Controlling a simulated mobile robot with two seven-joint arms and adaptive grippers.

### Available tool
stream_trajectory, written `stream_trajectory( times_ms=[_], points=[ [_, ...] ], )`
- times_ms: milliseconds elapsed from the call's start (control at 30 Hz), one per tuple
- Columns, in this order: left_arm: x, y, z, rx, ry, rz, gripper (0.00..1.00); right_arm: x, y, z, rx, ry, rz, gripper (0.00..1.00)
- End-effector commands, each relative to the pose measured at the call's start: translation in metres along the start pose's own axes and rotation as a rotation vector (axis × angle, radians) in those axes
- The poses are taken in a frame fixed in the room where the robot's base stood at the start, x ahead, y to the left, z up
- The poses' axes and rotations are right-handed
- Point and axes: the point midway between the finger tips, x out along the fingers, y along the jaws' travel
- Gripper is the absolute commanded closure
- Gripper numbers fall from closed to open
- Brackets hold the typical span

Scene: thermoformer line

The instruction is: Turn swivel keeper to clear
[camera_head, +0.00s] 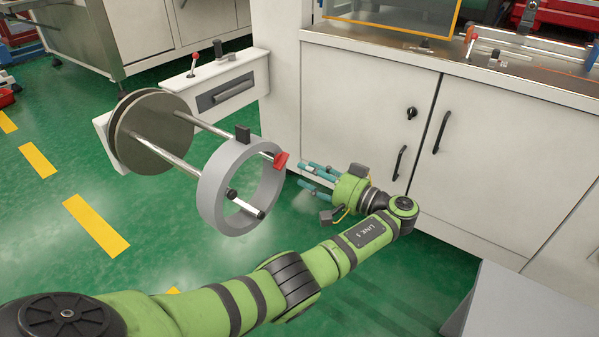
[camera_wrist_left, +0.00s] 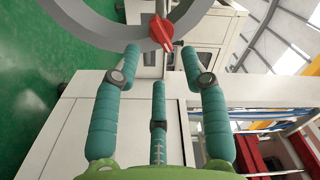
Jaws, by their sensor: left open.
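The red swivel keeper (camera_head: 281,160) sits at the end of a metal rod, at the near face of a grey ring (camera_head: 208,200). In the left wrist view the red keeper (camera_wrist_left: 166,33) shows top centre, in front of the ring (camera_wrist_left: 95,25). My left gripper (camera_head: 306,175) is open and empty, with teal fingers pointing at the keeper from the right. In the left wrist view its fingers (camera_wrist_left: 160,62) are spread below the keeper, and they look apart from it. My right gripper is not in view.
Two metal rods (camera_head: 165,152) run from the ring to a round plate (camera_head: 135,135) on the white machine. A second rod end with a black tip (camera_head: 247,203) stands lower in the ring. White cabinet doors (camera_head: 365,100) stand behind my left gripper. Green floor (camera_head: 150,240) lies open at left.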

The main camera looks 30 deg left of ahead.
Motion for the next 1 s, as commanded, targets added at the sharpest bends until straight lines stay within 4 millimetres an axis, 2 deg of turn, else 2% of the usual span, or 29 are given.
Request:
stream_trajectory(
  times_ms=[200, 333, 500, 733, 767, 800, 833, 867, 1000],
  points=[
    [0.036, -0.001, 0.0, 0.006, -0.001, 0.0, 0.56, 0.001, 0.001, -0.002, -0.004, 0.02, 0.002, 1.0],
    [0.052, 0.0, 0.0, 0.006, 0.0, 0.003, 0.56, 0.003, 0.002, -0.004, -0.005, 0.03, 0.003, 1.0],
    [0.061, 0.001, 0.001, 0.007, 0.0, 0.004, 0.56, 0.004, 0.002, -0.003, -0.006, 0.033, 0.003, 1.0],
    [0.062, 0.001, 0.001, 0.007, 0.0, 0.005, 0.56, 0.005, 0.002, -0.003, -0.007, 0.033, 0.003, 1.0],
    [0.062, 0.001, 0.001, 0.007, 0.0, 0.005, 0.64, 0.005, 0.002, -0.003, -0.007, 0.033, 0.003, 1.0],
    [0.062, 0.001, 0.001, 0.007, 0.0, 0.005, 0.8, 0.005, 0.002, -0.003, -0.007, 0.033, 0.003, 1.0],
    [0.061, 0.001, 0.001, 0.007, 0.0, 0.005, 0.92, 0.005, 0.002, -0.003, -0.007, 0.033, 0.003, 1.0],
    [0.061, 0.001, 0.001, 0.007, 0.0, 0.005, 1.0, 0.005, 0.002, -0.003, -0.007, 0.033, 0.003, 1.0],
    [0.061, 0.001, 0.001, 0.008, 0.0, 0.005, 1.0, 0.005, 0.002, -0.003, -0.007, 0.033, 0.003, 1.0]
  ],
)
